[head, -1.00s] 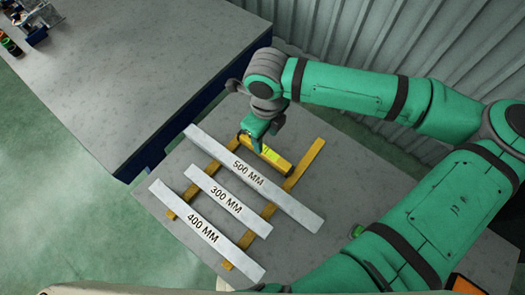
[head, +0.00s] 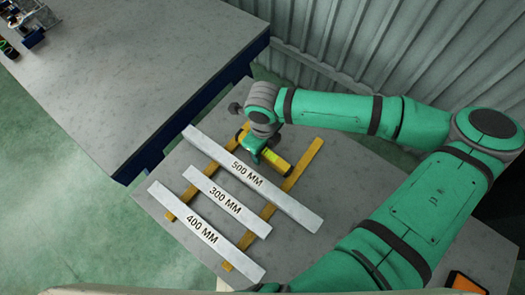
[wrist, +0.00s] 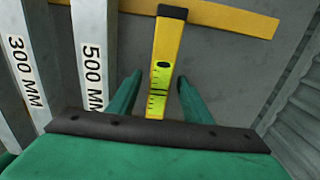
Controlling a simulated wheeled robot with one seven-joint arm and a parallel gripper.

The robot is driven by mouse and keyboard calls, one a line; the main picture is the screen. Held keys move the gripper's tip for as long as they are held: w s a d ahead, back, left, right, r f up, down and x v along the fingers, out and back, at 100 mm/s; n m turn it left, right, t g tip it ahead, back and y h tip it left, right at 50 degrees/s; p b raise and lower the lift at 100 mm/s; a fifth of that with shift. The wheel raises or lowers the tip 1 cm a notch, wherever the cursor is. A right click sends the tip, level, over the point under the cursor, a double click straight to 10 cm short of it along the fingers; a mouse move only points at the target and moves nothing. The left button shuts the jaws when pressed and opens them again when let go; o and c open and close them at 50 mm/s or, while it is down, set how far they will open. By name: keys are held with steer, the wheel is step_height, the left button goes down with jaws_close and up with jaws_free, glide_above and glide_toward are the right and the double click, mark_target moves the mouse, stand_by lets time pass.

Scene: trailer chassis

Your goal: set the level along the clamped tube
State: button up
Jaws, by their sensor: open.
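The yellow level (head: 279,162) lies on the grey table behind the 500 MM tube, close beside it and roughly along it. It also shows in the wrist view (wrist: 165,58), with its green vial facing up. My gripper (head: 262,150) is over the middle of the level. In the wrist view its two fingers (wrist: 155,92) stand apart, one on each side of the level. The tubes marked 500 MM (head: 250,178), 300 MM (head: 227,202) and 400 MM (head: 206,231) lie side by side. I see no clamp on any of them.
Two yellow strips lie under the tubes, a left one (head: 190,192) and a right one (head: 303,163). A larger grey bench (head: 140,75) stands at the upper left, with small items at its far corner. A corrugated wall (head: 400,60) rises behind the table.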

jaws_close()
